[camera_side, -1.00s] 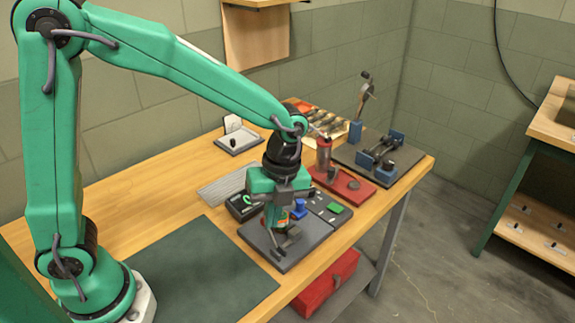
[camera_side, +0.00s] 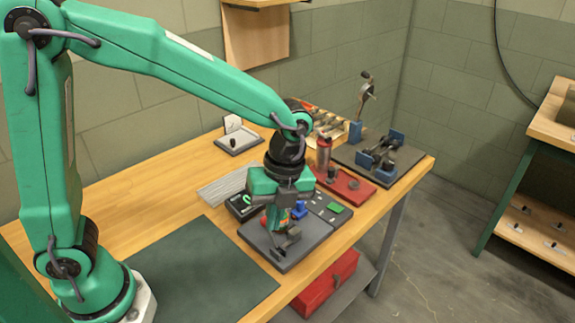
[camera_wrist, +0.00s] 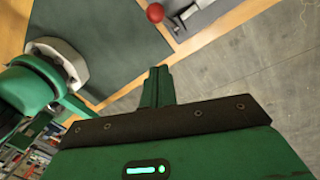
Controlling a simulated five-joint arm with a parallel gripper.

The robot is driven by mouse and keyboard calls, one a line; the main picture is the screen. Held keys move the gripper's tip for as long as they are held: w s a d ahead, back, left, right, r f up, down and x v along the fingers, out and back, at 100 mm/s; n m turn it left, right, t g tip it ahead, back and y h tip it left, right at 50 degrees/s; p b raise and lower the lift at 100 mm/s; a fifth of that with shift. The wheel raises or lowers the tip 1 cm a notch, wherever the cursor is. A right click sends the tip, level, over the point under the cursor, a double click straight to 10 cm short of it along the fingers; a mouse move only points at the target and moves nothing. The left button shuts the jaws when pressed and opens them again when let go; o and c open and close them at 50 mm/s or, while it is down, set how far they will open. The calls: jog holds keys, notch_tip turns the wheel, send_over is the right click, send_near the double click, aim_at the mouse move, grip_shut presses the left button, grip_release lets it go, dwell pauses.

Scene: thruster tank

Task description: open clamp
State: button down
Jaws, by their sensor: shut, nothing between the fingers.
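A clamp (camera_side: 288,242) with dark metal parts is mounted on a dark grey plate (camera_side: 262,240) near the bench's front edge. A round red knob (camera_side: 264,221) shows just left of my gripper (camera_side: 282,226) in the side view. In the wrist view the red knob (camera_wrist: 155,13) lies at the top edge beside grey metal clamp parts (camera_wrist: 190,14). My gripper points down over the clamp, its fingers together and empty. In the wrist view the green fingers (camera_wrist: 158,86) show a gap to the knob. The gripper hides part of the clamp in the side view.
Behind the plate are a dark box (camera_side: 243,206) and a small panel with a green part (camera_side: 336,208). A red tray (camera_side: 343,186) holds a cylinder (camera_side: 323,153). A blue-jawed fixture (camera_side: 380,156) stands farther right. The dark mat (camera_side: 205,270) at left is clear.

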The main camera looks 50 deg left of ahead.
jog(key=w+a+r, duration=0.1)
jog(key=a+r, duration=0.5)
jog(key=a, duration=0.1)
jog(key=shift+a, duration=0.25)
jog(key=shift+r, duration=0.15)
dwell(0.4)
jog(key=s+a+r+n+t, duration=0.2)
jog(key=s+n, duration=0.3)
jog(key=n, duration=0.6)
jog(key=s+a+r+n+t, duration=0.2)
jog(key=s+a+n+t, duration=0.2)
jog(key=n, duration=0.8)
jog(key=shift+s+a+r+t+h, duration=0.3)
jog(key=shift+s+t+h, duration=0.1)
jog(key=shift+s+t, duration=0.3)
